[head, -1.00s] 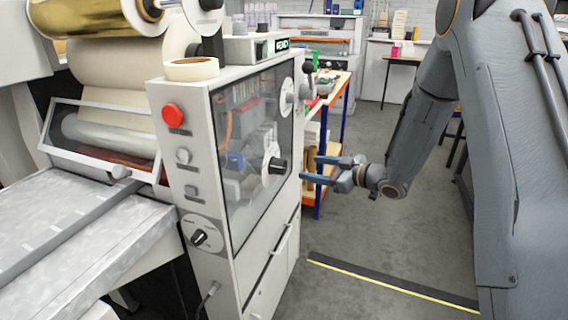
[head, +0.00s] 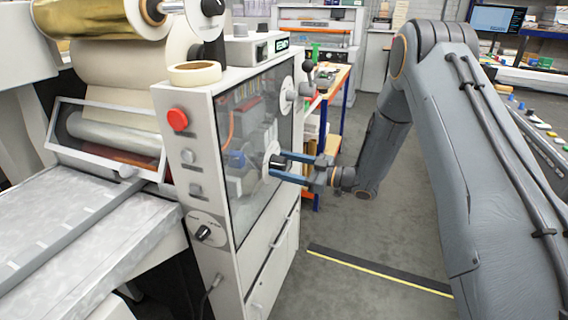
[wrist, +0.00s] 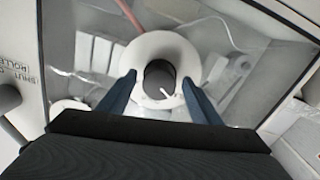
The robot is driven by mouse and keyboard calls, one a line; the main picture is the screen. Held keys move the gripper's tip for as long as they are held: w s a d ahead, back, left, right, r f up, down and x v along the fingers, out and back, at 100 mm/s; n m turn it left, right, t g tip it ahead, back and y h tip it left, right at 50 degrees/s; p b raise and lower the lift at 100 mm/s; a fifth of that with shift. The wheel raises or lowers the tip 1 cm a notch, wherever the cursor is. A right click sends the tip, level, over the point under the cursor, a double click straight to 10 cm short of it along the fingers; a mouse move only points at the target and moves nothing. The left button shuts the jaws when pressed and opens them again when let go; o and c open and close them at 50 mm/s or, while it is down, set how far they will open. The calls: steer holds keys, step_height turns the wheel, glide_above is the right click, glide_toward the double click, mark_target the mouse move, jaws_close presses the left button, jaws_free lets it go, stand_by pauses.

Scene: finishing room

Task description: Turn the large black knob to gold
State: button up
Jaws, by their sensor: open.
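The large black knob (head: 280,160) sits on a pale round dial on the clear side panel of the grey machine (head: 190,110). In the wrist view the knob (wrist: 159,76) shows dark and round, with a white pointer mark at its lower right, on its white dial (wrist: 150,47). My gripper (head: 277,165) is open at the panel. In the wrist view its two blue fingers (wrist: 158,80) stand on either side of the knob, with gaps between them and it. No gold mark is readable on the dial.
A smaller black knob (head: 203,232) and a red button (head: 177,119) are on the machine's front. A lever with a black ball (head: 307,67) sticks out above my gripper. An orange-topped bench (head: 335,80) stands behind. The floor (head: 370,235) alongside is clear.

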steer(key=shift+w+a, duration=0.1)
steer(key=shift+a, duration=0.05)
steer(key=c, duration=1)
steer(key=shift+c, duration=0.2)
steer(key=shift+m, duration=0.3)
steer(key=m, duration=0.5)
steer(key=shift+m+b, duration=0.3)
steer(key=m, duration=0.5)
steer(key=shift+m, duration=0.3)
steer(key=o, duration=1)
